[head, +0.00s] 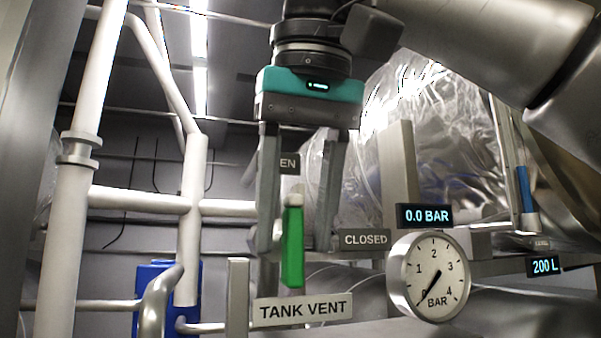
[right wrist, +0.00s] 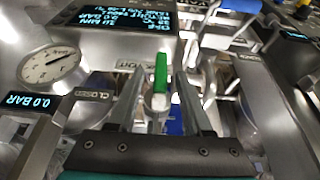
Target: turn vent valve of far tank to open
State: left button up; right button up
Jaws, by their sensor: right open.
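The vent valve's green handle (head: 292,245) stands upright in the head view, above the TANK VENT plate (head: 303,310). Its upper end points toward a plate reading "EN" (head: 289,163), partly hidden by a finger. The CLOSED plate (head: 364,239) is to the handle's right. My right gripper (head: 295,245) hangs from above, open, with one finger on each side of the handle. In the right wrist view the green handle (right wrist: 160,75) shows between the fingers, with gaps visible. I cannot tell whether either finger touches it. My left gripper is not in view.
A round gauge (head: 435,275) near zero and a 0.0 BAR display (head: 424,216) stand right of the valve. A blue handle (head: 525,188) and a 200 L display (head: 543,265) are farther right. White pipes (head: 189,215) stand at left.

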aim_at(297, 211)
jog(key=shift+v, duration=2.9)
dwell(1.5)
